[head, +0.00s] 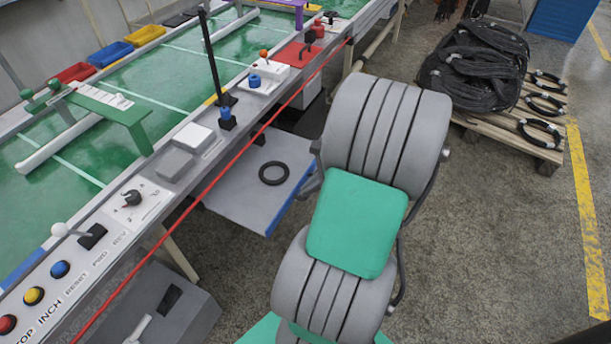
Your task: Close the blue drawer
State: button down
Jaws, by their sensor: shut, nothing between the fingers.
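The blue drawer (235,196) shows in the head view under the long bench, left of the middle. It juts out from beneath the bench toward the lower right, so it stands open. Its upper face looks flat and grey-blue, and its outer edge is brighter blue. A black ring (273,173) lies on it. The drawer's inner end is hidden under the bench. My gripper is not in view.
A grey padded chair (383,130) with a green cushion (356,222) stands close to the drawer's right. The bench (190,150) carries knobs and buttons along its edge. A pallet (510,135) with black hoses (475,65) stands at the upper right. Floor (490,235) right of the chair is clear.

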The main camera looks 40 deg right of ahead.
jog(key=s+d+m+t+p, duration=0.1)
jog(key=s+d+m+t, duration=0.2)
jog(key=s+d+m, duration=0.4)
jog(key=b, duration=0.2)
send_near(298, 188)
jog(key=shift+m, duration=0.4)
jog(key=x, duration=0.5)
jog(key=shift+s+f, duration=0.3)
jog(key=shift+f, duration=0.15)
jog(key=shift+w+a, duration=0.2)
jog(key=shift+w, duration=0.3)
jog(key=shift+w+r, duration=0.1)
